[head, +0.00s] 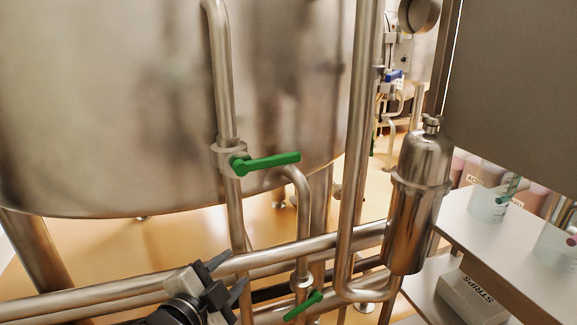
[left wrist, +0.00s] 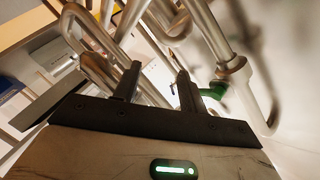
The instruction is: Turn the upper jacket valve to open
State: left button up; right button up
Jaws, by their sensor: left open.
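The upper jacket valve has a green lever handle (head: 268,162) on a vertical steel pipe in front of the big tank. The handle points right, nearly level and across the pipe, with its right end slightly raised. My left gripper (head: 229,275) is open and empty, below the handle and apart from it, in front of the level pipes. In the left wrist view the open fingers (left wrist: 159,75) hold nothing between them. A green valve part (left wrist: 218,88) shows there just right of the right finger; I cannot tell which valve it belongs to. My right gripper is not in view.
A second green lever (head: 303,306) sits lower, right of my left gripper. Level steel pipes (head: 330,243) cross behind the gripper. A vertical pipe (head: 357,130) and a steel canister (head: 415,205) stand to the right. A shelf (head: 500,245) with beakers is at far right.

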aim_at(278, 163)
pick_arm(q)
jog(key=w+d+r+m+t+h, duration=0.25)
jog(key=r+m, duration=0.55)
jog(key=r, duration=0.6)
jog(key=shift+g+y, duration=0.35)
jog(key=shift+g, duration=0.1)
jog(key=p+x, duration=0.1)
jog(key=x, duration=1.5)
jog(key=shift+w+f, duration=0.15)
jog(key=shift+w, duration=0.05)
jog(key=shift+a, duration=0.1)
grip_shut()
